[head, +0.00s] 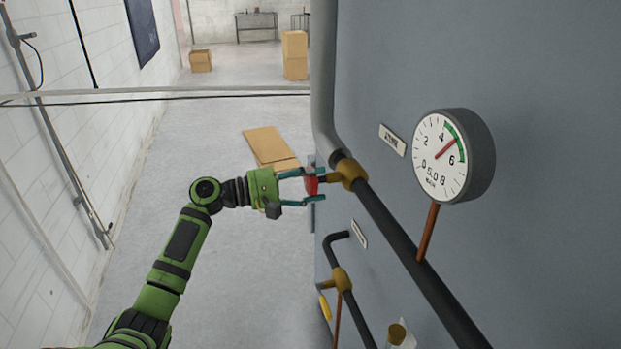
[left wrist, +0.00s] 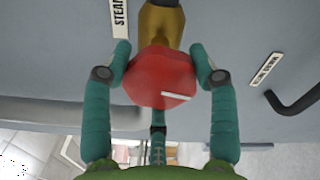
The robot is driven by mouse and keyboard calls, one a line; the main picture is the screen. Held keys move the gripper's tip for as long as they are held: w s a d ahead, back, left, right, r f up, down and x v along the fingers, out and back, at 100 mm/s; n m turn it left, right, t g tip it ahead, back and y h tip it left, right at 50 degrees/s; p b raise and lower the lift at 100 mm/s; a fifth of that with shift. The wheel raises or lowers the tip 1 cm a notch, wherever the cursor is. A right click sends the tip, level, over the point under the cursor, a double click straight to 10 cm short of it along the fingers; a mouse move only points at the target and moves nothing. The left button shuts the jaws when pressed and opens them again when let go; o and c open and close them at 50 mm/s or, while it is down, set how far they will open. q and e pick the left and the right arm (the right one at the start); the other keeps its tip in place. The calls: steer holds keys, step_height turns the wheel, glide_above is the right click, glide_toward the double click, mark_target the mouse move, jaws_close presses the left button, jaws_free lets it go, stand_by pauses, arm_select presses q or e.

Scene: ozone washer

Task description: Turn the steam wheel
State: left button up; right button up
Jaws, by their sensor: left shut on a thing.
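The steam wheel is a red knob (left wrist: 160,78) on a brass valve body, filling the middle of the left wrist view. In the head view the red wheel (head: 311,183) shows edge-on at the left end of the brass valve (head: 349,174) on the upper dark pipe. My left gripper (head: 314,185) reaches in from the left and is shut on the wheel, with one teal finger on each side of it. In the left wrist view the fingertips (left wrist: 161,66) flank the wheel's rim. A white mark shows on the wheel's face. My right gripper is not in view.
A round gauge (head: 441,157) stands out from the grey machine wall at the right. A lower brass valve with a yellow handle (head: 325,307) sits below the wheel. Cardboard (head: 270,147) lies on the floor behind. The floor at left is clear.

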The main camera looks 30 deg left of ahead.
arm_select(q)
steer(key=shift+d+f, duration=0.1)
steer(key=shift+f, duration=0.05)
steer(key=o, duration=1.2)
steer(key=shift+s+a, duration=0.25)
steer(key=v, duration=1.1)
steer(key=shift+s, duration=0.15)
steer(key=shift+a, duration=0.1)
